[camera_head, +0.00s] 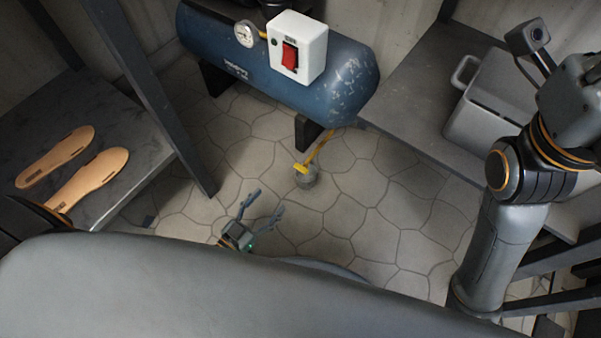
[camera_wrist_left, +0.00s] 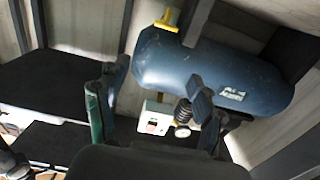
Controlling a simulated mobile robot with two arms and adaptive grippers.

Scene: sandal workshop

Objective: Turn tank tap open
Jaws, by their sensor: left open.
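The blue tank (camera_head: 300,82) lies on its side on dark feet, with scratched paint at its right end. A yellow pipe runs down from its underside to a tap with a yellow handle (camera_head: 301,168). The tank (camera_wrist_left: 205,75) and yellow tap parts (camera_wrist_left: 168,18) also show in the left wrist view, upside down. My left gripper (camera_head: 267,200) is open and empty, low over the floor, left of and nearer than the tap, apart from it. Its two spread fingers (camera_wrist_left: 158,72) show in the wrist view. My right arm stands at the right; its gripper is outside the picture.
A white box with a red switch (camera_head: 290,56) and a round gauge (camera_head: 245,34) sit on the tank. Two tan soles (camera_head: 90,180) lie on a dark table (camera_head: 142,160) at left, with a leg beside it. A grey bin (camera_head: 482,115) stands at right. Floor around the tap is clear.

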